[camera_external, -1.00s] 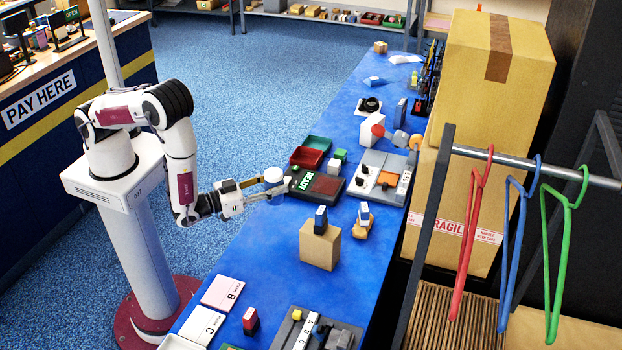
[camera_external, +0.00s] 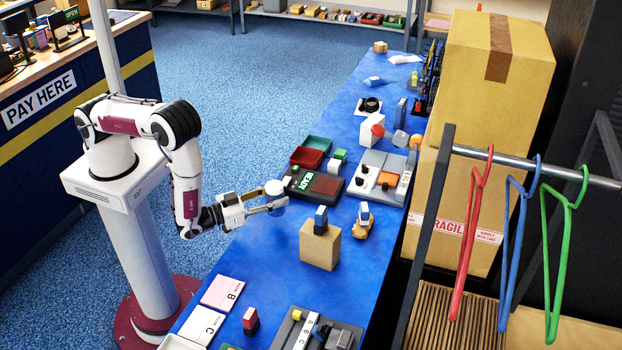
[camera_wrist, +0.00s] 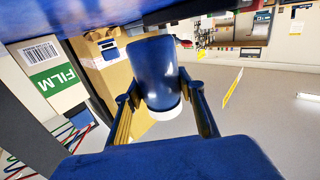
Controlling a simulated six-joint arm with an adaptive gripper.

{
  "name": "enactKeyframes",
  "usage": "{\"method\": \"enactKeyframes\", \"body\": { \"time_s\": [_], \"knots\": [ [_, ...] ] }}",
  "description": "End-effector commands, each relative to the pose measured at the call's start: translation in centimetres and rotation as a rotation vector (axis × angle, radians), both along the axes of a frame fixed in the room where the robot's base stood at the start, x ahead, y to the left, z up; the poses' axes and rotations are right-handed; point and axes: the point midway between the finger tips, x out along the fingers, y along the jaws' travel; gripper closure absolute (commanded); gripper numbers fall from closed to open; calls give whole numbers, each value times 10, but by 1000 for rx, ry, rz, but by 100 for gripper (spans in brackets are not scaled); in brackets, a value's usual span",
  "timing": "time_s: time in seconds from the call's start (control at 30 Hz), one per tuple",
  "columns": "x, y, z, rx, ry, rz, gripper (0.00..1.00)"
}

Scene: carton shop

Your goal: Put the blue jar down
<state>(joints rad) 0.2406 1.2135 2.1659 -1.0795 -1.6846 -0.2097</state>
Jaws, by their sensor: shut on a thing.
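The blue jar (camera_external: 278,206) has a pale lid on top and is held near the left edge of the blue table (camera_external: 250,268). My gripper (camera_external: 270,204) is shut on it, reaching in from the left, with a finger on each side. In the wrist view the jar (camera_wrist: 154,68) fills the middle between both fingers, its white lid toward the bottom of the picture. The jar looks roughly upright. I cannot tell whether its base touches the table.
A dark READY pad (camera_external: 314,184) lies just beyond the jar. Red and green trays (camera_external: 307,157) sit behind it. A cardboard box (camera_external: 320,244) with a small blue block stands to the right. Cards marked B and C (camera_external: 222,292) lie nearer. Table between is bare.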

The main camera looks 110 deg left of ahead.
Motion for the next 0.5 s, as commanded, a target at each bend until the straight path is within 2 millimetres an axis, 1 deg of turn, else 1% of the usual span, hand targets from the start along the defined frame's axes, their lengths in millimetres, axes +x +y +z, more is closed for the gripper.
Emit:
{"method": "enactKeyframes", "body": {
  "time_s": [0.33,0.5],
  "knots": [
    [0,0,-28,1,-1,0,88],
    [0,0,-34,0,-1,0,88]
  ]
}}
